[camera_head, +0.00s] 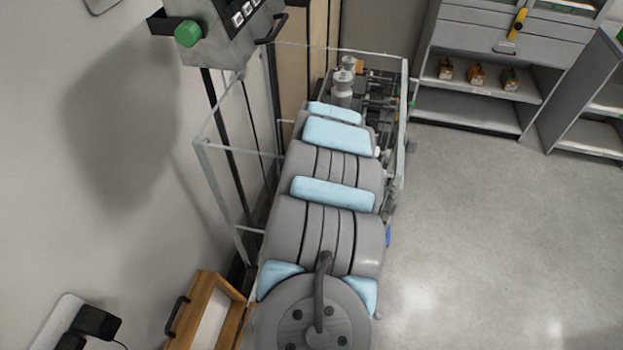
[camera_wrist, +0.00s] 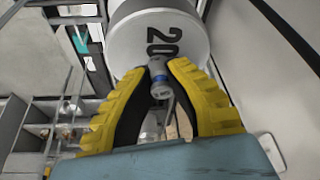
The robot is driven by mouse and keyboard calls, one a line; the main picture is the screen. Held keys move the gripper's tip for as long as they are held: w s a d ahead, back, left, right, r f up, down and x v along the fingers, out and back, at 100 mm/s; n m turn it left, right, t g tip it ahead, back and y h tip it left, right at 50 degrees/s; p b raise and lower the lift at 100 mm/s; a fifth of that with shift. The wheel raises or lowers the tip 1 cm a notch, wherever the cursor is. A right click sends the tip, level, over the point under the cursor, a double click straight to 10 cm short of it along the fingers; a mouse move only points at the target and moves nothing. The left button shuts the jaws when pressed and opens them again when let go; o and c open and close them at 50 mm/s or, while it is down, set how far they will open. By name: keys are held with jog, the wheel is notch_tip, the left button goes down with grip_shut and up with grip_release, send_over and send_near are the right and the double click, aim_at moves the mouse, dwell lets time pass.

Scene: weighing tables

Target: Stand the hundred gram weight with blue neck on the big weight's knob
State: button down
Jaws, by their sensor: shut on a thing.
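In the wrist view, my gripper (camera_wrist: 162,70) has yellow ribbed fingers with dark inner pads. They are shut on a small silver weight with a blue neck (camera_wrist: 161,91), held between the fingertips. The big pale grey weight (camera_wrist: 190,48), marked with a dark "20" and partly covered by the fingertips, is just beyond the small weight. I cannot tell whether the two touch, and I cannot make out the big weight's knob. In the head view my own arm hides the gripper.
In the head view, silver cylinders (camera_head: 342,88) stand beyond my arm inside a clear-walled frame (camera_head: 203,143). A grey shelf unit (camera_head: 465,112) with small brown boxes (camera_head: 476,74) is at the upper right. A wooden drawer (camera_head: 207,312) is at the lower left. The floor at right is clear.

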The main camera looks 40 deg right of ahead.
jog(key=shift+w, duration=0.1)
jog(key=shift+f, duration=0.2)
jog(key=c, duration=1.2)
grip_release()
jog(key=shift+r, duration=0.15)
jog(key=p+v, duration=0.4)
jog(key=p, duration=0.1)
jog(key=shift+r+p, duration=0.15)
jog(key=shift+p, duration=0.2)
jog(key=p+v, duration=0.7)
jog(key=p, duration=0.3)
jog(key=shift+r, duration=0.35)
jog(key=shift+s+a, duration=0.1)
jog(key=shift+s, duration=0.15)
